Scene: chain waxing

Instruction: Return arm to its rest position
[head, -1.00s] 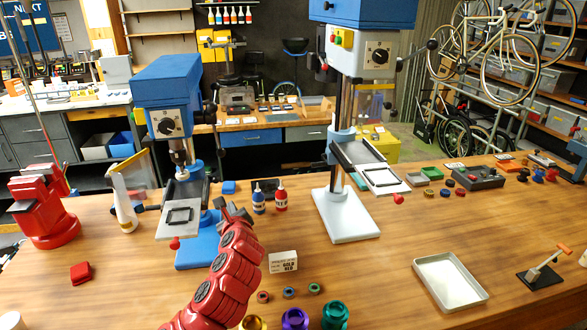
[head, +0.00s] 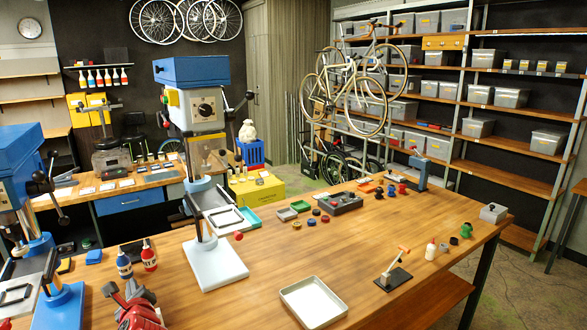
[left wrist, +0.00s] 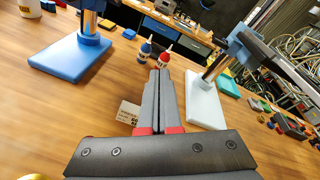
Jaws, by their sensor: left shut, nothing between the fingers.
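My left gripper (head: 130,296) shows at the bottom left of the head view, above the wooden table (head: 330,245), with part of my red arm below it. In the left wrist view its two grey fingers (left wrist: 159,85) are together with nothing between them. Beyond the fingertips stand a blue bottle (left wrist: 145,51) and a red bottle (left wrist: 164,56), apart from the fingers. In the head view the blue bottle (head: 124,264) and red bottle (head: 149,256) stand behind the gripper. My right gripper is not in view.
A blue drill press (head: 60,300) stands left of the gripper, and one with a white base (head: 215,265) to its right. A metal tray (head: 313,302) lies on the table front. The table's middle right is mostly clear.

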